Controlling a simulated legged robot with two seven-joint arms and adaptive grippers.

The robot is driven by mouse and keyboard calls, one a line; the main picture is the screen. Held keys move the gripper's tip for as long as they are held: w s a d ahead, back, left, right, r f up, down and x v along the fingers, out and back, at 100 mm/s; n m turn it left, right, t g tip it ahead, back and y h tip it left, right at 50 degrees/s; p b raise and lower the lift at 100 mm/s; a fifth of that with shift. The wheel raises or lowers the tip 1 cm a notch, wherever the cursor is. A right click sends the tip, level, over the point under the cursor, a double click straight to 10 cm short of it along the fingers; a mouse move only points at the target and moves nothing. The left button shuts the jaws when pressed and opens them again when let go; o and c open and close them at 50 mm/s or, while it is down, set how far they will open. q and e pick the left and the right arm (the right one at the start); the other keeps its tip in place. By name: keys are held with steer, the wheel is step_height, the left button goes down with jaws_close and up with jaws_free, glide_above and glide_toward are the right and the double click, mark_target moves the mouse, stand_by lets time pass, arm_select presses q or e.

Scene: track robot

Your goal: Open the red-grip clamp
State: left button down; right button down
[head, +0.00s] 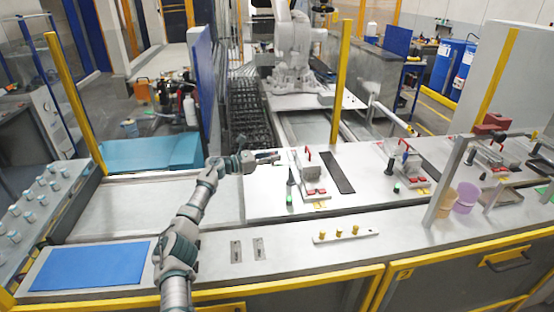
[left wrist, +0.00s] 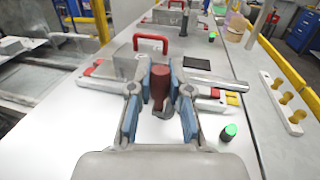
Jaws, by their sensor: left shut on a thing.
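The near clamp (head: 312,174) stands on the white plate, with a red bar handle (left wrist: 150,42) and red pads at its sides. Its upright dark-red grip (left wrist: 160,85) rises in the middle of the left wrist view. My left gripper (head: 279,157) reaches in at the left of this clamp. In the left wrist view its blue-padded fingers (left wrist: 158,92) stand on either side of the grip, shut on it. The grip stands about upright. The fingertips are too small to judge in the head view. My right gripper is not in view.
A green button (left wrist: 230,131) stands close to the right finger in the left wrist view. More clamps (head: 404,166) stand farther right. A rail with yellow knobs (head: 345,234) and a blue mat (head: 90,266) lie at the front. Purple and orange cups (head: 465,198) stand at the right.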

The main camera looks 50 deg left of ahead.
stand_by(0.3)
arm_select(q)
steer(key=c, duration=1.3)
jaws_free()
steer(key=shift+w+d, duration=0.1)
steer(key=shift+c, duration=0.2)
steer(key=shift+o, duration=1.3)
steer(key=shift+w+f, duration=0.1)
steer(key=shift+w, duration=0.1)
steer(key=shift+s, duration=0.1)
steer(key=v, duration=1.1)
steer(key=shift+s+a, duration=0.3)
steer(key=shift+a, duration=0.05)
